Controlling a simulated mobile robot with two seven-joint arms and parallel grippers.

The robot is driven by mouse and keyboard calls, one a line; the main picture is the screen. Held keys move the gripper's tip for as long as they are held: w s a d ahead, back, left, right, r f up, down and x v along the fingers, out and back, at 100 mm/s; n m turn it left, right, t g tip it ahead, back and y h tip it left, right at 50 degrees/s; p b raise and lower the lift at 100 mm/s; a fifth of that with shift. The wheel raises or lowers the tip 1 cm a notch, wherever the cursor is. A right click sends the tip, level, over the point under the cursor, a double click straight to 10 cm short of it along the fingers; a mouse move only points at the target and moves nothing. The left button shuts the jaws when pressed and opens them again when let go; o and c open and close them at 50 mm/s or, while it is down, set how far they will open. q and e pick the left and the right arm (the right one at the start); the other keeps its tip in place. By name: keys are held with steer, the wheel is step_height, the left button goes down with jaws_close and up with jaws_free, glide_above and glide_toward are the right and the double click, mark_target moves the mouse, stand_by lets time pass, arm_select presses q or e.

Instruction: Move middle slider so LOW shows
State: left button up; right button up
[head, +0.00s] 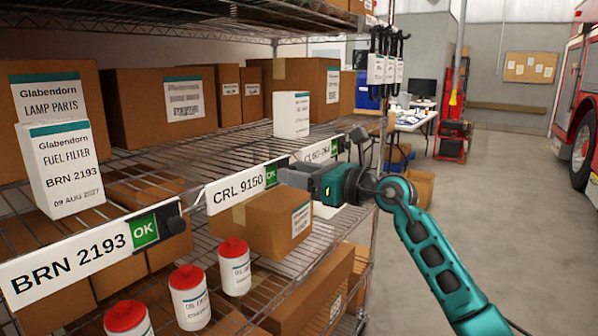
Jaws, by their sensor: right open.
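The middle label strip (236,190) reads CRL 9150 and is fixed to the shelf's front edge. Its window (271,174) shows OK in white on green. The middle slider's knob, at the right end of that strip, is hidden or hard to tell from the grey fingers in front of it. My right gripper (287,175) reaches in from the right, its fingers at the right end of this strip, open. I cannot tell whether the fingers touch the slider or stand around it. My left gripper is not in view.
The near strip (72,255) reads BRN 2193, shows OK and has a dark knob (177,225). A far strip (318,153) is partly behind my gripper. A white fuel filter box (62,170) stands behind the near strip. Red-lidded jars (189,297) and a carton (262,222) sit below.

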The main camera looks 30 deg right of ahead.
jaws_close()
stand_by(0.5)
